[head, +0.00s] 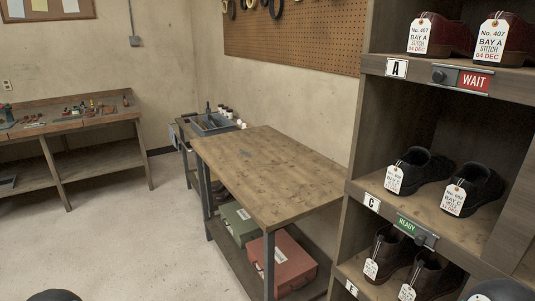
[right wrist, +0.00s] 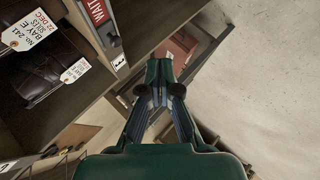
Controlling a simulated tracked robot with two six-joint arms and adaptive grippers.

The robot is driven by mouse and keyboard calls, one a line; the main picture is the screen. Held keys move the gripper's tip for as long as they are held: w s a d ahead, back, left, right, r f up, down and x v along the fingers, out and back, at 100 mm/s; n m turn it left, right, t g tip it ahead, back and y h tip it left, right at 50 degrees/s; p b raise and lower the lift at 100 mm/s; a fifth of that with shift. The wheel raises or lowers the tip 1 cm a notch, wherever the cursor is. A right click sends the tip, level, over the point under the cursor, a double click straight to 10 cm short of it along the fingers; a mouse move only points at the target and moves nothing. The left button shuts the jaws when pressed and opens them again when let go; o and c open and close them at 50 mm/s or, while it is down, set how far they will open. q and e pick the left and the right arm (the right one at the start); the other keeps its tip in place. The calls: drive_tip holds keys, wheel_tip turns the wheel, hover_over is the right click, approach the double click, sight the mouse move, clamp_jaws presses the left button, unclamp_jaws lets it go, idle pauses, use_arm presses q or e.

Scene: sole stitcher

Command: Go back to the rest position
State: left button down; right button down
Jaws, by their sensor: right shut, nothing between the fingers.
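My right gripper (right wrist: 158,72) shows in the right wrist view, with its green fingers together and nothing between them. It is beside the shoe rack, clear of the shelf boards as far as I can see. My left gripper is in neither view. The shoe rack (head: 356,150) stands at the right of the head view. Tagged dark red shoes (head: 448,33) are in bay A, with a red WAIT sign (head: 473,82). Tagged black shoes (head: 427,162) are in bay C, with a green READY sign (head: 406,225). Tagged brown shoes (head: 432,272) are in bay E below.
A bare wooden table (head: 265,165) stands left of the rack, with a green case (head: 238,222) and a red case (head: 290,266) on its lower shelf. A grey tray (head: 212,128) is behind it. A workbench (head: 60,125) with tools is at left. The floor between is clear.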

drive_tip(key=s+a+f+m+g+y, duration=0.3)
drive_tip(key=s+a+f+m+g, duration=0.1)
drive_tip(key=s, duration=0.4)
drive_tip(key=s+a+f+m+g+y, duration=0.4)
drive_tip(key=s+a+f+m, duration=0.3)
drive_tip(key=s+a, duration=0.1)
drive_tip(key=shift+s+m+g, duration=0.3)
drive_tip(key=shift+s+g, duration=0.1)
